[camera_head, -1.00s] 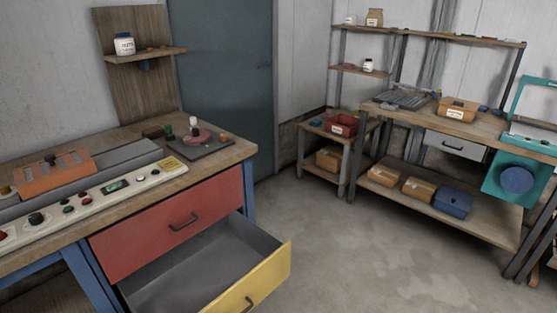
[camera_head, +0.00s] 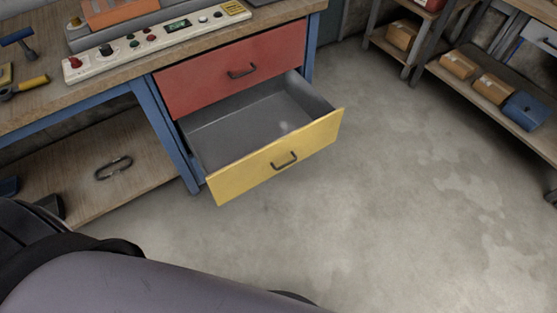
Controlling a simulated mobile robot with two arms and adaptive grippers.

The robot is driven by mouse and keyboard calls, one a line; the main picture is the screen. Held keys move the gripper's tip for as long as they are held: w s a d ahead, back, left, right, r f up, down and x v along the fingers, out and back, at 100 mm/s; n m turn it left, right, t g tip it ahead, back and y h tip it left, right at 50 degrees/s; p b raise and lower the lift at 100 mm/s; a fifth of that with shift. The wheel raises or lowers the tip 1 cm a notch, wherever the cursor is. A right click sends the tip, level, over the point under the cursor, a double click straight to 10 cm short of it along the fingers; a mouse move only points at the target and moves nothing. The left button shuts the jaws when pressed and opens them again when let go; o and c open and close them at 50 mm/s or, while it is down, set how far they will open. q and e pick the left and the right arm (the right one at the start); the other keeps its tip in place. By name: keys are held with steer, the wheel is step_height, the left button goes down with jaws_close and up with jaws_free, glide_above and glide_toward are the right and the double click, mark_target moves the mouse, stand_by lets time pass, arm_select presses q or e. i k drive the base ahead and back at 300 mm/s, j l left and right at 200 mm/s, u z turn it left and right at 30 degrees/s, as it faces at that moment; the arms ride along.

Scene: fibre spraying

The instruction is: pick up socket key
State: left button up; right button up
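I cannot pick out the socket key for certain. A blue-handled tool (camera_head: 17,40) with a dark shaft lies on the workbench at the far left; it may be the socket key, but it is too small to tell. A tool with a yellow handle (camera_head: 28,85) lies nearer the bench's front edge. The yellow-fronted drawer (camera_head: 270,162) is open, and its grey inside looks empty apart from a faint pale spot. Neither of my gripper's fingertips shows; only part of my own arm fills the lower left.
The red drawer (camera_head: 235,72) above is shut. A control panel (camera_head: 150,43) with buttons sits on the bench. A dark metal loop (camera_head: 114,167) lies on the lower shelf (camera_head: 90,202). Boxes stand on a rack at upper right. The concrete floor (camera_head: 380,210) is clear.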

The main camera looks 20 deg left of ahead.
mark_target(30, 55)
steer(key=u, duration=2.1)
steer(key=i+j+z, duration=0.35)
steer(key=i+j, duration=0.2)
steer(key=i+j+z, duration=0.3)
steer(key=i+j, duration=0.25)
steer(key=j, duration=0.2)
